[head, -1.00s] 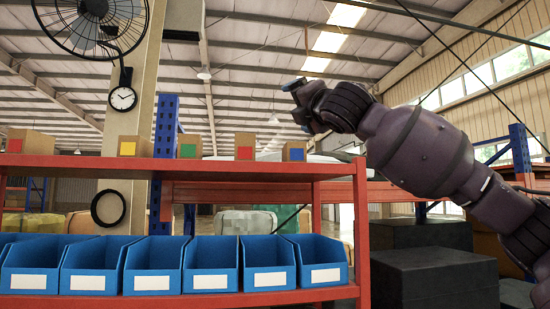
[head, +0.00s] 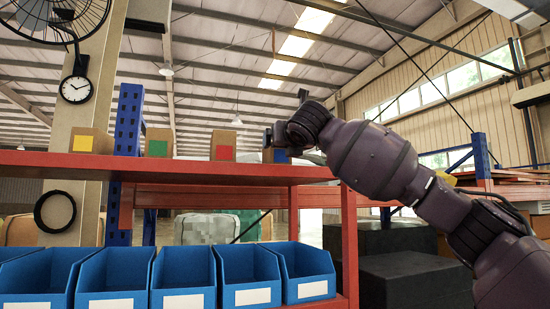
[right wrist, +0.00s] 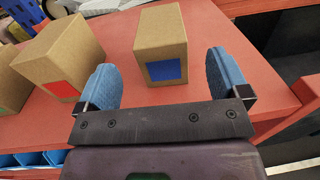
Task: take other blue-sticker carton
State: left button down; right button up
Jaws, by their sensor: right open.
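The brown carton with a blue sticker (right wrist: 158,29) stands upright on the red shelf top near its right end. In the right wrist view its blue sticker faces my right gripper (right wrist: 162,63). The gripper is open, one blue finger pad on each side of the carton's near part, with gaps on both sides and nothing held. In the head view my right gripper (head: 279,143) is at this carton and mostly hides it. My left gripper is out of view.
A red-sticker carton (right wrist: 58,56) stands just left of the left finger. Green-sticker (head: 158,142) and yellow-sticker (head: 91,141) cartons stand further left on the red shelf (head: 180,168). Blue bins (head: 183,279) line the lower shelf. Black boxes (head: 400,285) stand at the right.

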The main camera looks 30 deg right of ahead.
jog(key=shift+x, duration=0.9)
jog(key=shift+p+x, duration=1.1)
jog(key=shift+x, duration=1.8)
jog(key=shift+f, duration=0.2)
jog(key=shift+s, duration=0.1)
jog(key=c, duration=1.1)
